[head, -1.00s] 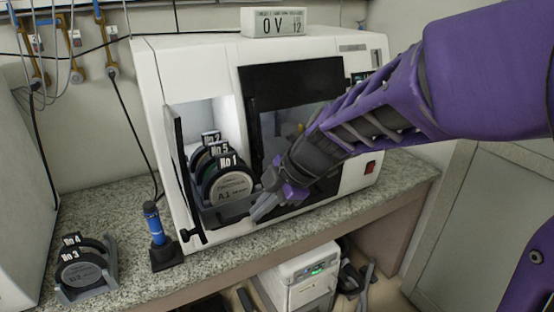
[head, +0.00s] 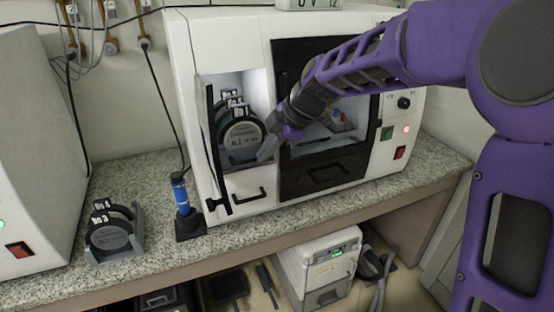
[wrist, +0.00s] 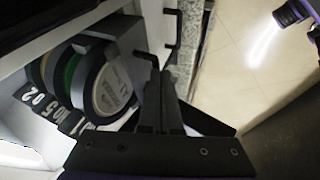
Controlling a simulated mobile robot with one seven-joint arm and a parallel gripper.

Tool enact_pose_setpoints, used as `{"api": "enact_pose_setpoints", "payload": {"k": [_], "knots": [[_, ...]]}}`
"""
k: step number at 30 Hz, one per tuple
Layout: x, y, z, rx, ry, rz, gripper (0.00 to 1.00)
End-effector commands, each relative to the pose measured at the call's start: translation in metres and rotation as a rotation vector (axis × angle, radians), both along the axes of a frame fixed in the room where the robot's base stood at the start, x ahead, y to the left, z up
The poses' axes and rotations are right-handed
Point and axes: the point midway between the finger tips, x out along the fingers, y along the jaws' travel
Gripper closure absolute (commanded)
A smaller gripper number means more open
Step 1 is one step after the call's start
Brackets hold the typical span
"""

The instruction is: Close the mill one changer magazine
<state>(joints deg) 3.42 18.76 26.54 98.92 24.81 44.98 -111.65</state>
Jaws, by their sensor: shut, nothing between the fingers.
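The mill (head: 230,40) is a white machine on the counter, with its black changer door (head: 217,150) swung open at the left. The changer magazine (head: 262,158), a grey holder, carries several black blank discs (head: 241,140) and sits within the lit opening. My gripper (head: 268,149) is shut and empty at the right front edge of the magazine; contact is hard to tell. In the wrist view, the shut fingers (wrist: 160,95) are beside the front disc (wrist: 112,88) and the grey holder (wrist: 110,26).
A small rack (head: 137,235) with discs No 3 and No 4 stands on the counter at the left. A blue cylinder (head: 181,195) in a black stand is close to the open door. A drawer handle (head: 249,195) is below the opening. A white unit (head: 318,265) sits under the counter.

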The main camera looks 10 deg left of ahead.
Motion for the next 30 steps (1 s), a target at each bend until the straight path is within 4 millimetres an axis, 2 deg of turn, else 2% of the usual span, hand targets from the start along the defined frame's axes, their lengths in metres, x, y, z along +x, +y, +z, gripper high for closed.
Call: {"api": "enact_pose_setpoints", "payload": {"k": [6,15,30], "knots": [[0.032,0.021,0.0,0.001,0.003,0.002,1.0],[0.06,0.038,0.0,0.0,0.003,0.001,1.0],[0.07,0.043,-0.001,-0.001,0.002,0.0,1.0]]}}
